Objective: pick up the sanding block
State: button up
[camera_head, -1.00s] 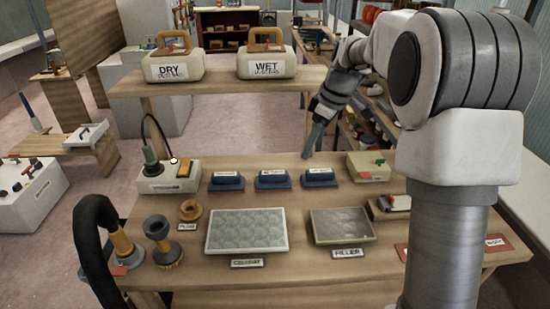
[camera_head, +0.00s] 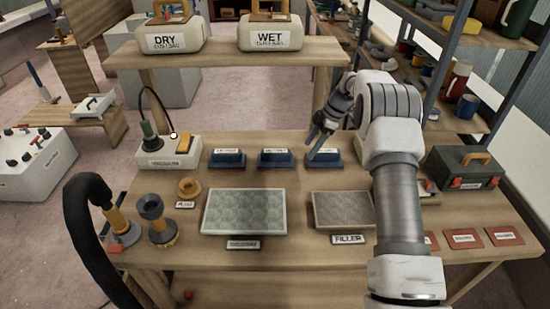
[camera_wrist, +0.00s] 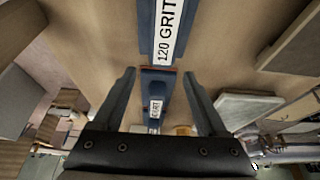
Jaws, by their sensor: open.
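Three blue sanding blocks stand in a row on the wooden workbench (camera_head: 300,248): the left block (camera_head: 228,159), the middle block (camera_head: 275,158) and the right block (camera_head: 327,161). My gripper (camera_head: 317,141) is open above the right block and partly covers it and its label. In the wrist view my open fingers (camera_wrist: 158,73) straddle the line of blocks from above. A block labelled 120 GRIT (camera_wrist: 167,30) lies beyond the fingertips. Another blue block (camera_wrist: 155,100) with a partly readable grit label shows between the fingers. I see no contact with a block.
In front are a pale textured panel (camera_head: 245,212) and a FILLER panel (camera_head: 343,209). A control box (camera_head: 168,151) stands left of the blocks, a dark toolbox (camera_head: 470,165) right of my arm. A raised shelf (camera_head: 225,52) bears the DRY and WET boxes.

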aim_at(277, 151)
jog(key=a, duration=0.7)
jog(key=shift+a+p, duration=0.2)
jog(key=shift+p, duration=0.15)
jog(key=a, duration=0.2)
jog(key=shift+a, duration=0.3)
jog(key=shift+x, duration=1.25)
jog(key=shift+a+f, duration=0.2)
jog(key=shift+f, duration=0.05)
jog(key=shift+f, duration=0.2)
jog(key=shift+r, duration=0.1)
grip_shut()
